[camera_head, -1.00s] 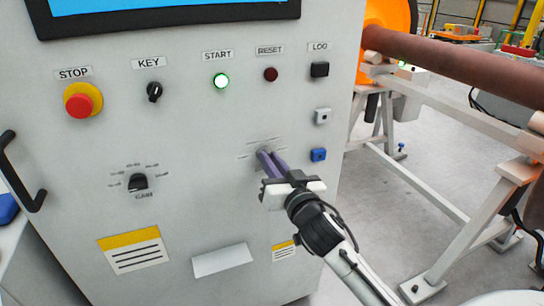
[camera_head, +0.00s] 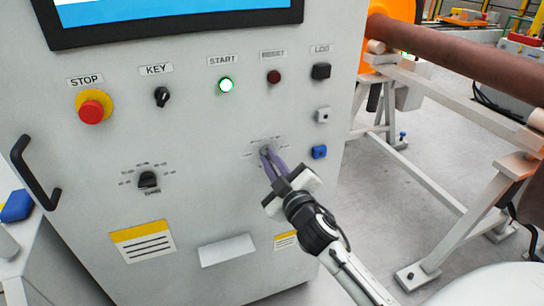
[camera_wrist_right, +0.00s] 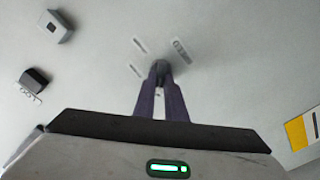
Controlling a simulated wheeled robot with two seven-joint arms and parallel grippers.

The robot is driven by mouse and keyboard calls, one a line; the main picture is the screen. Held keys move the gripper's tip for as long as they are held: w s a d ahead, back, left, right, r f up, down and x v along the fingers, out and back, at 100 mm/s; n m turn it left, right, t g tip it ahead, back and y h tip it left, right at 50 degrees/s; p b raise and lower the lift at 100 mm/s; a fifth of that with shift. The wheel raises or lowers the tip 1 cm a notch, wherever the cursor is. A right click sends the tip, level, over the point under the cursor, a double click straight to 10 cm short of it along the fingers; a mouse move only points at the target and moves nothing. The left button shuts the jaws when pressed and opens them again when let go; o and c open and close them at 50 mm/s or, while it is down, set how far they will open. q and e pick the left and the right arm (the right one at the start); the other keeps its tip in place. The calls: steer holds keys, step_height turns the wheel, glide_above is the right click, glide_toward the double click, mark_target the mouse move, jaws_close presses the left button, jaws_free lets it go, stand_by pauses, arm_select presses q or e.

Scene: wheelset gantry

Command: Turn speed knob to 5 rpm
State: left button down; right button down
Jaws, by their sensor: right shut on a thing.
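The speed knob (camera_head: 266,151) is a small dark knob on the grey cabinet front, ringed by small scale labels too blurred to read. My right gripper (camera_head: 270,158) reaches it from the lower right, its purple fingers closed on the knob. In the right wrist view the knob (camera_wrist_right: 160,68) sits between the two fingertips (camera_wrist_right: 161,80), which hide most of it. Which mark the knob points to cannot be told. My left gripper is not in view.
The cabinet also carries a red STOP button (camera_head: 92,107), a KEY switch (camera_head: 162,97), a lit green START button (camera_head: 226,85), a RESET button (camera_head: 274,77) and a GAIN knob (camera_head: 148,180). A gantry frame (camera_head: 440,110) with a brown shaft (camera_head: 460,50) stands at right.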

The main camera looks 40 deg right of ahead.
steer(key=n+p, duration=0.1)
steer(key=n, duration=0.3)
steer(key=shift+a+f+n, duration=0.1)
steer(key=shift+f+n, duration=0.05)
steer(key=shift+n, duration=0.15)
steer(key=n, duration=0.2)
steer(key=n+p, duration=0.1)
steer(key=n, duration=0.1)
steer(key=shift+f+n, duration=0.2)
steer(key=shift+n, duration=0.2)
steer(key=c, duration=1.8)
jaws_free()
